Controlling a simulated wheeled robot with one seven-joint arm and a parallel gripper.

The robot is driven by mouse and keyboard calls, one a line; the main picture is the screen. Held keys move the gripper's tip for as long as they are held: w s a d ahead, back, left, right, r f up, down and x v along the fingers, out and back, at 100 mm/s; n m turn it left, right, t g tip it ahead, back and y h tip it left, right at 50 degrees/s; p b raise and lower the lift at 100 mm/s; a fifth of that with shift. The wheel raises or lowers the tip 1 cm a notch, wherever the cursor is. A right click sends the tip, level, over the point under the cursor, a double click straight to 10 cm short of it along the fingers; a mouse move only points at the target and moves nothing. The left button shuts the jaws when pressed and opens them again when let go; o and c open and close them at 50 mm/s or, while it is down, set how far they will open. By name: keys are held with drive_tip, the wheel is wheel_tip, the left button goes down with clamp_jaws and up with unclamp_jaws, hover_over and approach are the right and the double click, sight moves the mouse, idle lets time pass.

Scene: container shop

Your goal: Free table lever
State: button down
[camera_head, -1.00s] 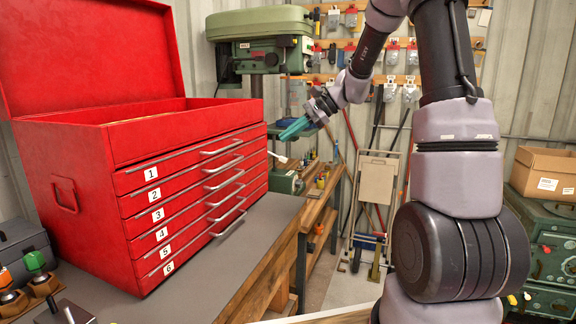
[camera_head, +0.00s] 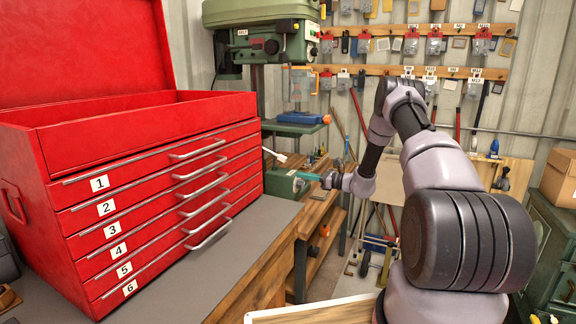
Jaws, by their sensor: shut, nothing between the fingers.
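A green drill press (camera_head: 262,40) stands behind the red tool chest, with a grey column and a small work table (camera_head: 296,128) carrying a blue part. A small white-tipped lever (camera_head: 275,155) shows low beside the column, just past the chest's edge. I cannot tell for sure that it is the table lever. My gripper (camera_head: 304,177) has teal fingers and points left, below the work table and right of the white-tipped lever. It is shut and empty. It overlaps the press's green base (camera_head: 284,184) in the picture; I cannot tell whether they touch.
The red tool chest (camera_head: 120,140) with numbered drawers stands on a grey bench top (camera_head: 215,255) at left. A wooden shelf bench (camera_head: 318,225) is below my gripper. Pegboard rails (camera_head: 420,72) with hung packets line the back wall. A cardboard box (camera_head: 562,178) is at right.

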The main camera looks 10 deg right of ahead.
drive_tip(key=shift+w+d+f+m+t, duration=0.3)
drive_tip(key=shift+w+d+f, duration=0.15)
drive_tip(key=shift+f, duration=0.2)
drive_tip(key=w+a+r, duration=0.4)
drive_tip(key=w+a, duration=0.1)
drive_tip(key=a, duration=0.2)
idle(0.3)
